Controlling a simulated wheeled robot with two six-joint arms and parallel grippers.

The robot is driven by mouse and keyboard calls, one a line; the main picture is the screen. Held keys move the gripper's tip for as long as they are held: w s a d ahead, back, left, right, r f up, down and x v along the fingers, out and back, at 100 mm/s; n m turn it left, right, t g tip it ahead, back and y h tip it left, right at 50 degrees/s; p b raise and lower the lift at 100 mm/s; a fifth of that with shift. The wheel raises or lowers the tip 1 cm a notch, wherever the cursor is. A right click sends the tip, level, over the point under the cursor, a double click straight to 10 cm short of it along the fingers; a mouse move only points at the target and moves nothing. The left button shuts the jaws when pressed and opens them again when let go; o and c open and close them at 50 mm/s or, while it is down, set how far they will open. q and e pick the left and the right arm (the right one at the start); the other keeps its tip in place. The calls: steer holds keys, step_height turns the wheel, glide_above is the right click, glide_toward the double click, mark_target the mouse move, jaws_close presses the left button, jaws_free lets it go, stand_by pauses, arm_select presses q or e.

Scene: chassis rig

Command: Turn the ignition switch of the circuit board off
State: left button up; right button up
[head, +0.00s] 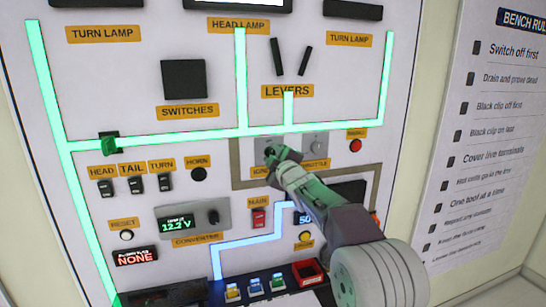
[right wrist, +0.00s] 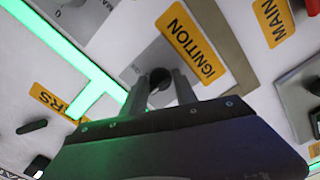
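The ignition switch is a small dark knob (right wrist: 160,78) on a grey plate of the upright circuit board (head: 215,150), above the yellow IGNITION label (right wrist: 193,42). In the head view my right gripper (head: 271,153) reaches up from the lower right and covers most of the switch and part of its label. In the right wrist view the two fingers (right wrist: 160,88) stand close together, one on each side of the knob, with the knob filling the gap at their tips. The exact turn of the knob is hard to make out. My left gripper is not in view.
Right of the switch are the throttle knob (head: 316,144) and a red button (head: 355,146). Below are the red MAIN switch (head: 259,219) and the converter (head: 182,223), reading 12.2 V. Green strips (head: 240,85) and a blue strip (head: 245,243) glow. A rules poster (head: 492,130) hangs at right.

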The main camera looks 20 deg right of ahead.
steer(key=o, duration=0.3)
steer(key=shift+o, duration=0.2)
steer(key=shift+s, duration=0.1)
steer(key=s+b, duration=0.3)
steer(key=s, duration=0.5)
steer(key=shift+s+d, duration=0.15)
steer(key=shift+s, duration=0.25)
steer(key=s+a+f+m+g, duration=0.15)
steer(key=s+f+g, duration=0.25)
steer(key=f, duration=0.8)
steer(key=s+a+f+m+g, duration=0.1)
steer(key=s+f+m+g, duration=0.25)
steer(key=f, duration=0.95)
steer(key=s+f+m+g, duration=0.4)
steer(key=s+f, duration=0.4)
steer(key=s, duration=0.4)
steer(key=s+f+m+g, duration=0.4)
steer(key=s+f, duration=0.4)
steer(key=s, duration=0.4)
steer(key=shift+s+f+g, duration=0.15)
steer(key=shift+f+g, duration=0.15)
steer(key=shift+g, duration=0.35)
